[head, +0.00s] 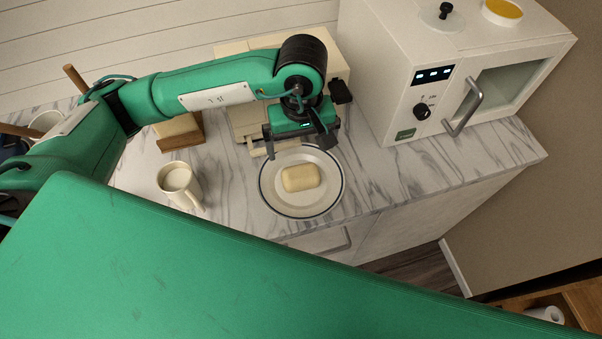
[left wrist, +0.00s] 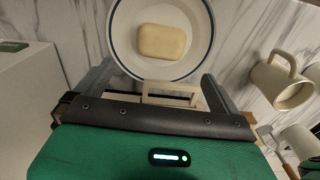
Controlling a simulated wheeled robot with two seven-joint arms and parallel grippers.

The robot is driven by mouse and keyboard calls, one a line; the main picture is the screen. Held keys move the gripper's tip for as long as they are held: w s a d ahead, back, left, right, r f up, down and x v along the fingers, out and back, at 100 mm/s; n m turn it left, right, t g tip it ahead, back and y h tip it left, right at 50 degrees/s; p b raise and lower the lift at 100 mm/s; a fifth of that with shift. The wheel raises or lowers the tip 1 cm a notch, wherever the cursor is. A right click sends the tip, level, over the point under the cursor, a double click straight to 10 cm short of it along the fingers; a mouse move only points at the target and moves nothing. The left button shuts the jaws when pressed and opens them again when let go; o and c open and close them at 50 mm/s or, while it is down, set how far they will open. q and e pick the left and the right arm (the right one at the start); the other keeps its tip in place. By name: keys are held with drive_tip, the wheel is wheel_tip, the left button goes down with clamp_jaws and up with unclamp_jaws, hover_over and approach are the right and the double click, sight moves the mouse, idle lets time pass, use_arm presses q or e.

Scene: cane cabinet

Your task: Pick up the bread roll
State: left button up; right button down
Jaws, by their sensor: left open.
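The bread roll (head: 300,178) is a pale, rounded block. It lies on a white plate with a dark blue rim (head: 274,203) on the marble counter. In the left wrist view the bread roll (left wrist: 162,42) sits in the plate (left wrist: 124,48), beyond my fingertips. My left gripper (head: 298,143) is open and empty, at the back edge of the plate, apart from the roll. Its two fingers (left wrist: 157,83) stand wide apart in the left wrist view. My right gripper is not in view.
A white microwave (head: 405,120) stands to the right of the plate. A cream mug (head: 180,185) stands to the left, with a wooden block (head: 180,140) behind it. A cream appliance (head: 240,95) is behind my gripper. Marble counter (head: 400,180) is clear right of the plate.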

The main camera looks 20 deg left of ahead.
sight(301, 172)
use_arm(q)
wheel_tip(301, 172, down, 6)
drive_tip(key=shift+p, duration=0.7)
drive_tip(key=shift+s+f+p, duration=0.15)
drive_tip(key=shift+f+p, duration=0.25)
drive_tip(key=shift+f, duration=0.05)
wheel_tip(301, 172, down, 4)
drive_tip(key=shift+r+p, duration=0.1)
drive_tip(key=shift+p, duration=0.95)
drive_tip(key=shift+f, duration=0.35)
drive_tip(key=c, duration=0.8)
drive_tip(key=shift+c, duration=0.5)
drive_tip(key=shift+r, duration=0.1)
